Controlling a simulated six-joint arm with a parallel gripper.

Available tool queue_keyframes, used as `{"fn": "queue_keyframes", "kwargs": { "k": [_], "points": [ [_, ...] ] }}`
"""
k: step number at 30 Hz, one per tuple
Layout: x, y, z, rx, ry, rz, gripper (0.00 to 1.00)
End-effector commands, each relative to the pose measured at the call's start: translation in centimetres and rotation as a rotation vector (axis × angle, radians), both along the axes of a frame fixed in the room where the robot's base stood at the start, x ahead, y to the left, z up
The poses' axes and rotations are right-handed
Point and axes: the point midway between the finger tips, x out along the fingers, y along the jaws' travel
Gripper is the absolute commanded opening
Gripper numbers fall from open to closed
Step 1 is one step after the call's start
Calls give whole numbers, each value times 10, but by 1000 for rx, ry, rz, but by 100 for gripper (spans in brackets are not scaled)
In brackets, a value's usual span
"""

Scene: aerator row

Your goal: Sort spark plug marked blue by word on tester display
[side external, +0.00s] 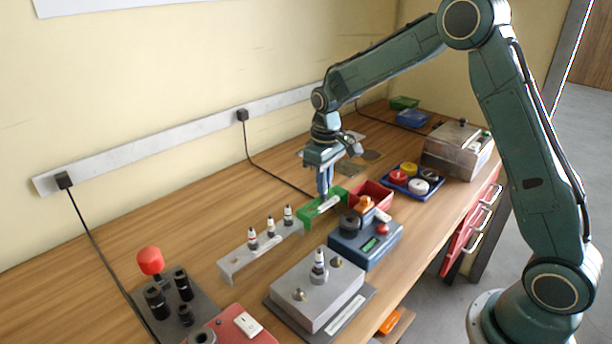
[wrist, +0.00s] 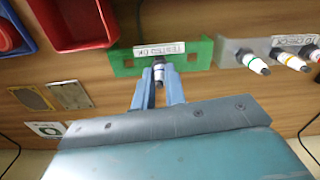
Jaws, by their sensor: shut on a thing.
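My gripper (side external: 325,192) is shut on a spark plug (wrist: 158,70) at the middle of the green rack (side external: 342,199). In the wrist view the fingers (wrist: 158,92) close around it just below the green rack (wrist: 125,62), whose label seems to read "TESTED OK". The plug's colour mark is not clear, and I cannot tell whether it is seated. The blue tester (side external: 350,256) has a small green display (side external: 369,245); its word is too small to read. Three plugs (side external: 270,227) stand in the grey rack (side external: 236,264), labelled "TO CHECK" in the wrist view.
A red bin (side external: 383,192) stands just behind the tester. A grey block (side external: 338,307) in front holds another plug (side external: 319,262). A blue tray of coloured round pieces (side external: 437,184) and a metal box (side external: 440,160) are farther back. Dark sockets (side external: 157,302) stand front left.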

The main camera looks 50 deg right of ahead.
Motion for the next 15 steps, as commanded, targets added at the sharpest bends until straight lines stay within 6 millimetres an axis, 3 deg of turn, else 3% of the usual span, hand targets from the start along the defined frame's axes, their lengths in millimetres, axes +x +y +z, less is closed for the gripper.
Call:
{"fn": "queue_keyframes", "kwargs": {
  "k": [15],
  "points": [
    [0, 0, -9, 0, 1, 0, 0]
  ]
}}
